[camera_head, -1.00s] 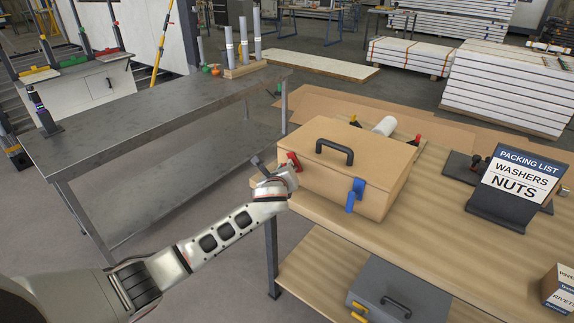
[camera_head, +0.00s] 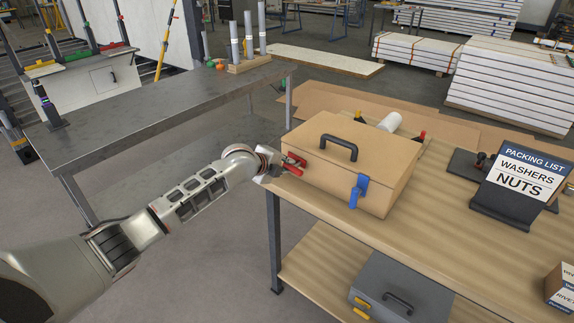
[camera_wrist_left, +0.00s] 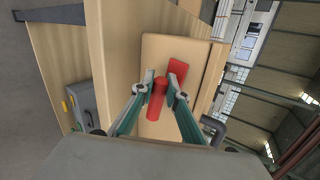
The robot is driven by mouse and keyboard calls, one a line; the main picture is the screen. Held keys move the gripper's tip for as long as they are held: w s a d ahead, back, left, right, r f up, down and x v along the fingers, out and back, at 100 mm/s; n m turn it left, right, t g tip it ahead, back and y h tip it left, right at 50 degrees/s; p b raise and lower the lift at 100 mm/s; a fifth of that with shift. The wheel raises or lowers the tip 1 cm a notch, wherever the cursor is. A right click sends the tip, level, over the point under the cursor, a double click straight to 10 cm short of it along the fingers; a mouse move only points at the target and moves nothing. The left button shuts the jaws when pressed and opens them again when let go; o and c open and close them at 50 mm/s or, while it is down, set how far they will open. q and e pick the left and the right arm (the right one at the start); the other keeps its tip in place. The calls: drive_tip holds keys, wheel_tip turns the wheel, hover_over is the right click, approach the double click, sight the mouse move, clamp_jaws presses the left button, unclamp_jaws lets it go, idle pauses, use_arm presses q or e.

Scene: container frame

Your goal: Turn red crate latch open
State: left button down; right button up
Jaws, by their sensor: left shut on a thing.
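The tan crate (camera_head: 322,180) stands on the wooden workbench with its lid down and a dark handle on top. In the head view the gripper partly hides the latch. A blue latch (camera_head: 358,190) is on the crate's front. My right gripper is in neither view.
A packing list sign (camera_head: 528,172) stands right of the crate on the bench (camera_head: 430,235). A grey case (camera_head: 405,290) lies on the lower shelf. A metal table (camera_head: 150,105) stands to the left. Bench space in front of the sign is clear.

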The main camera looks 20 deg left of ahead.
use_arm(q)
drive_tip(key=shift+f+n, duration=0.1)
drive_tip(key=shift+n, duration=0.2)
drive_tip(key=shift+g+h, duration=0.3)
drive_tip(key=shift+h, duration=0.1)
drive_tip(key=c, duration=2)
unclamp_jaws()
drive_tip(key=v, duration=1.2)
drive_tip(key=shift+f, duration=0.15)
